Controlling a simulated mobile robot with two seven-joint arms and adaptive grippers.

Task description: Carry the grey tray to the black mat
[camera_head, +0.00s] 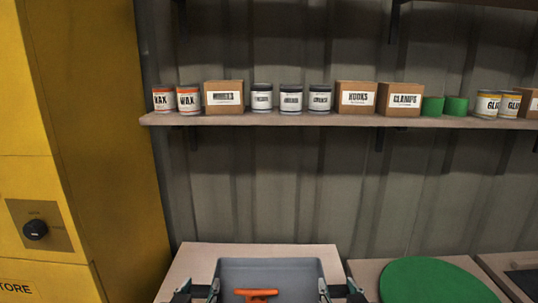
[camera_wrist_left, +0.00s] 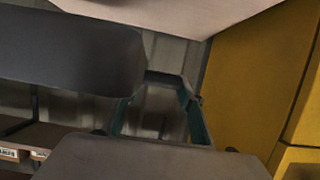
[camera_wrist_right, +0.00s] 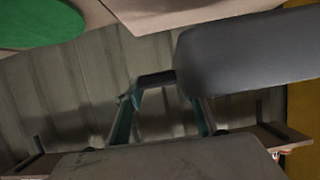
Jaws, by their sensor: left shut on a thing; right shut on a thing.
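The grey tray (camera_head: 268,266) is at the bottom of the head view, above or on a pale surface; I cannot tell which. The tray also shows as a dark grey slab in the left wrist view (camera_wrist_left: 70,52) and the right wrist view (camera_wrist_right: 250,52). A dark patch, probably the black mat (camera_head: 526,282), shows partly at the far right edge of the head view.
A round green mat (camera_head: 440,283) lies to the right of the tray, between it and the dark patch. A yellow cabinet (camera_head: 95,150) stands at the left. A wall shelf (camera_head: 330,121) with tins and boxes runs above and behind the tray.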

